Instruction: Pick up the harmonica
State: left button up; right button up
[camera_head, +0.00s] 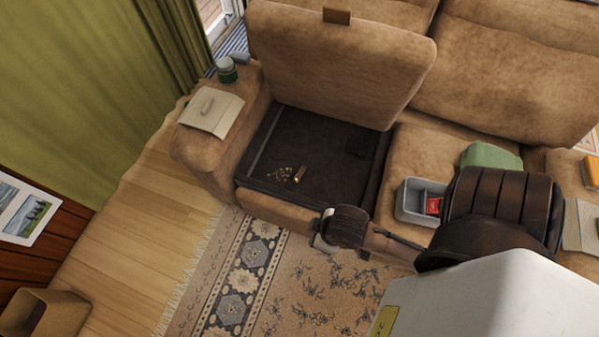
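A small brown and gold object (299,174), which looks like the harmonica, lies on the dark floor of the open sofa compartment (325,160). It is too small to make out in detail. Several light crumbs or bits (279,173) are scattered just left of it. My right gripper (325,236) comes in from the right and is in front of the sofa's front edge, below and right of the small object and apart from it. Its fingers are too small and dark to tell whether they are open. My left gripper is not in view.
The seat cushion (335,60) stands raised behind the compartment. A grey bin (412,203) with a red item (433,206) and a green object (490,156) are on the seat to the right. A cloth (211,113) and green jar (227,70) rest on the left armrest.

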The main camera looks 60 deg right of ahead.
dwell(0.4)
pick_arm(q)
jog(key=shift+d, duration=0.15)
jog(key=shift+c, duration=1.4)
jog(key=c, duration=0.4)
